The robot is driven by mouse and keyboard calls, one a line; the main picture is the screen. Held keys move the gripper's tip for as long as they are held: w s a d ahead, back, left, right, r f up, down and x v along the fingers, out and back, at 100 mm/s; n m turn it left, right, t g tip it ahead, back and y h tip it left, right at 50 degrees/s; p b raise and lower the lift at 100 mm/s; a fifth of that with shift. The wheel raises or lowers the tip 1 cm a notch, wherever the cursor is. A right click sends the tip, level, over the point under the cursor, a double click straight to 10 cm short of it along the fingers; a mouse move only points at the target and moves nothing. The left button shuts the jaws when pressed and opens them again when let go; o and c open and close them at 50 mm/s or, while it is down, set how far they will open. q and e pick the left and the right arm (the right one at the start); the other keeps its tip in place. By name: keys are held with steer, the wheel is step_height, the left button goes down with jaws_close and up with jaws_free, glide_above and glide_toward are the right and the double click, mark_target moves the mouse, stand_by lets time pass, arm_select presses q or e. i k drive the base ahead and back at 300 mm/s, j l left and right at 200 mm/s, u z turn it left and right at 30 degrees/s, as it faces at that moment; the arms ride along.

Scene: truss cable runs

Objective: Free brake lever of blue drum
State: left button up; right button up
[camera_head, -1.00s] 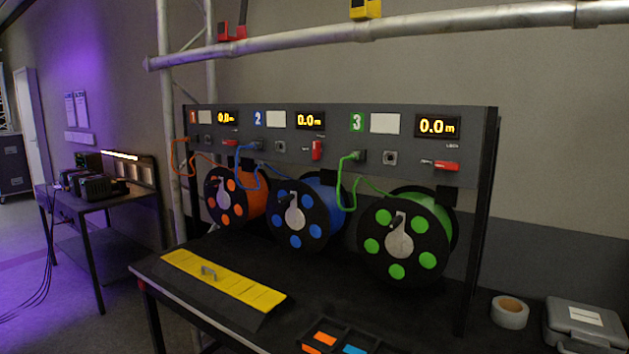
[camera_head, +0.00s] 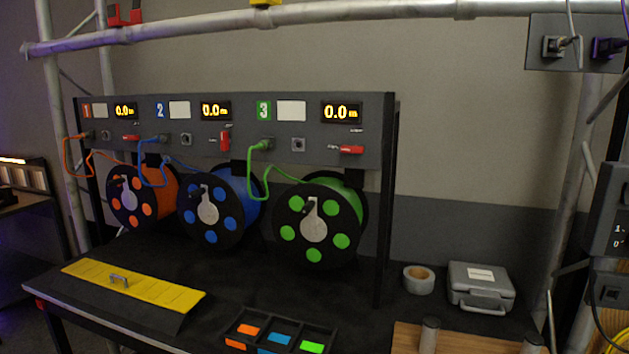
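The blue drum (camera_head: 225,209) hangs in the middle of three drums below a grey panel, under the section marked 2. Its red brake lever (camera_head: 225,139) stands upright on the panel above it. The red levers of the orange drum (camera_head: 131,138) and the green drum (camera_head: 351,149) lie level. A blue cable (camera_head: 149,171) runs from a panel socket to the blue drum. Neither of my grippers is in view.
A black bench (camera_head: 200,255) carries the rack, a yellow hinged strip (camera_head: 140,285) with a handle, and a tray (camera_head: 290,335) of coloured tags. A tape roll (camera_head: 418,279) and grey case (camera_head: 481,286) stand right. Truss tubes (camera_head: 330,17) cross above.

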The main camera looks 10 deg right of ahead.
mark_target(225, 140)
steer(key=z, duration=2.05)
steer(key=u, duration=2.3)
steer(key=i+j+z, duration=0.1)
steer(key=j, duration=0.25)
steer(key=i+j, duration=0.3)
steer(key=j+z, duration=0.05)
steer(key=j, duration=0.05)
